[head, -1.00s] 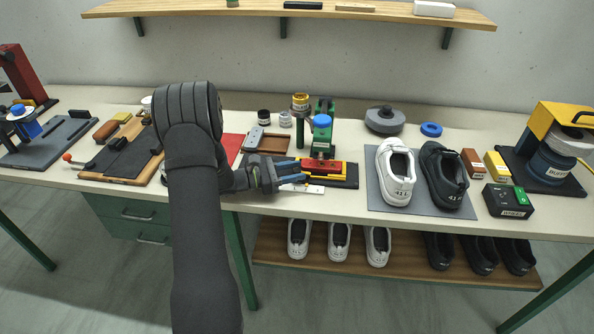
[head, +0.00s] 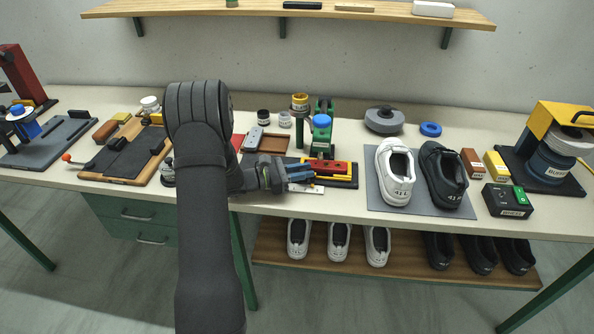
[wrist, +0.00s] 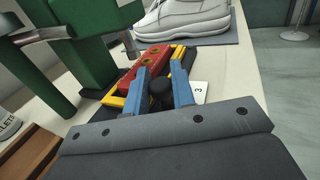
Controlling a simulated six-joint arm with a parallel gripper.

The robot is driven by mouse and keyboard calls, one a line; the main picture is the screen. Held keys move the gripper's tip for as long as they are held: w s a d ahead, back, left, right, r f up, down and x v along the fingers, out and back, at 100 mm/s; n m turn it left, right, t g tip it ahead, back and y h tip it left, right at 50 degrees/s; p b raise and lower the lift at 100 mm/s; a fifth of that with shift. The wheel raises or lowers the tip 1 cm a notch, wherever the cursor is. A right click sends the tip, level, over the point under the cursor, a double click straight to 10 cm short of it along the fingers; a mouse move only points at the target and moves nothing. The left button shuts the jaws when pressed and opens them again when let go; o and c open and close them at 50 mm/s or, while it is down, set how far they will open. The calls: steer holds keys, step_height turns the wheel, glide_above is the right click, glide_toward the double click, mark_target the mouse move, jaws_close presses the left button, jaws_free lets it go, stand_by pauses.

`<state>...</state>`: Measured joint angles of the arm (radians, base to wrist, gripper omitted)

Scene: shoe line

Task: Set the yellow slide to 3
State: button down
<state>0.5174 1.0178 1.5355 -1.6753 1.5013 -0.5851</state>
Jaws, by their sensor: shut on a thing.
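The yellow slide (head: 340,177) lies with a red block (head: 328,166) on a dark base at the front of the green press (head: 322,138). In the wrist view, yellow edges of the slide (wrist: 115,101) show around the red block (wrist: 149,64). My gripper (head: 303,174) reaches in from the left; in the wrist view its blue fingers (wrist: 161,88) are shut on the black knob (wrist: 160,90) at the slide's near end. A white scale plate (head: 305,188) lies beside it; in the wrist view a 3 shows on the plate (wrist: 199,92), next to the right finger. Its other marks are hidden or too small.
A white shoe (head: 396,172) and a black shoe (head: 446,174) stand on a grey mat right of the press. A brown tray (head: 274,143) and small jars stand behind my gripper. The table's front edge is close below the scale plate.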

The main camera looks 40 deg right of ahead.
steer(key=shift+s+d, duration=0.7)
steer(key=shift+s, duration=0.05)
steer(key=c, duration=1.3)
jaws_free()
steer(key=shift+s+d, duration=0.1)
steer(key=v, duration=1.7)
steer(key=shift+a, duration=0.25)
steer(key=x, duration=1.7)
steer(key=shift+w+d, duration=0.1)
steer(key=shift+w, duration=0.25)
